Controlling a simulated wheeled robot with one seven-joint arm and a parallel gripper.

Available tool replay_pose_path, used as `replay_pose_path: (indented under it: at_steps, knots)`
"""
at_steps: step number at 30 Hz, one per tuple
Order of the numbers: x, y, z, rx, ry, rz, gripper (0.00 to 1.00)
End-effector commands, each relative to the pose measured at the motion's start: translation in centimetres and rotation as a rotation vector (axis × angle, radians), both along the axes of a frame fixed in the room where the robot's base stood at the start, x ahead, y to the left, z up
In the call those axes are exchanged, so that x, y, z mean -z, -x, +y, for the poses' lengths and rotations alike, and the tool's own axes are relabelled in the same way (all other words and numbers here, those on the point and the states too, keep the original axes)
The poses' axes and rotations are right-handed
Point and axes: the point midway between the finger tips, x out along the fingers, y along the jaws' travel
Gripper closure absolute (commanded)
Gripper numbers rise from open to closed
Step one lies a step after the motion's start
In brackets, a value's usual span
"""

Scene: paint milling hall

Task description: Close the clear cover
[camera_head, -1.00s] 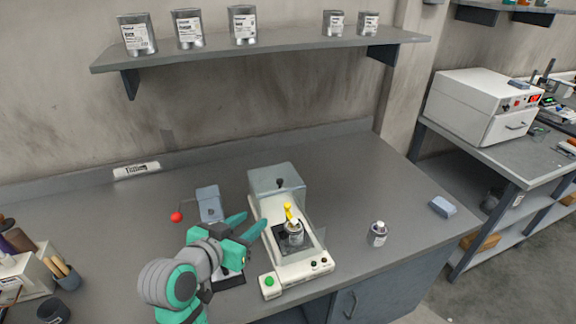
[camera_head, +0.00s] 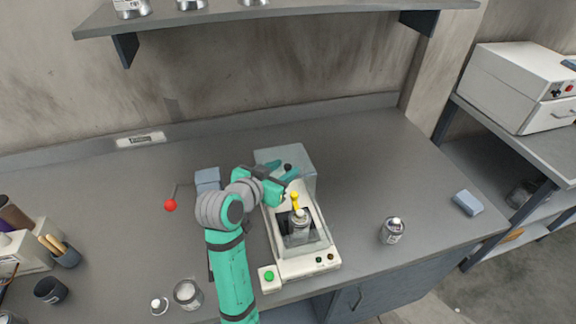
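The clear cover (camera_head: 308,168) is a see-through grey hood at the back of a white bench machine (camera_head: 305,265). It looks raised at the rear, with the front bay uncovered, and a dark knob (camera_head: 288,167) shows on it. A small can (camera_head: 299,222) with a yellow piece (camera_head: 295,202) on top stands in the bay. My gripper (camera_head: 285,174) is at the cover, close to the knob, its teal fingers spread apart with nothing seen between them. Whether a finger touches the cover cannot be told.
A green button box (camera_head: 269,277) sits at the machine's front left. A red-knobbed lever device (camera_head: 170,205) stands left, partly behind my arm. A labelled can (camera_head: 392,230) and a blue block (camera_head: 467,203) are on the right. The bench between them is clear.

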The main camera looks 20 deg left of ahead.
Motion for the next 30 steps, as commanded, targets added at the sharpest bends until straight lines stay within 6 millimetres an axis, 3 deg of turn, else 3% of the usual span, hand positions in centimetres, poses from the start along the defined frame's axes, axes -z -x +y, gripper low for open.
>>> replay_pose_path:
  at_steps: [7,18,23,30]
  knots:
    - [1.0,-2.4,-0.3,-0.002,0.000,0.000,0.63]
    - [1.2,-2.8,-0.3,-0.004,0.000,-0.001,0.63]
    - [1.2,-2.8,-0.3,-0.004,0.000,-0.001,0.99]
    - [1.2,-2.8,-0.5,-0.004,-0.001,0.000,1.00]
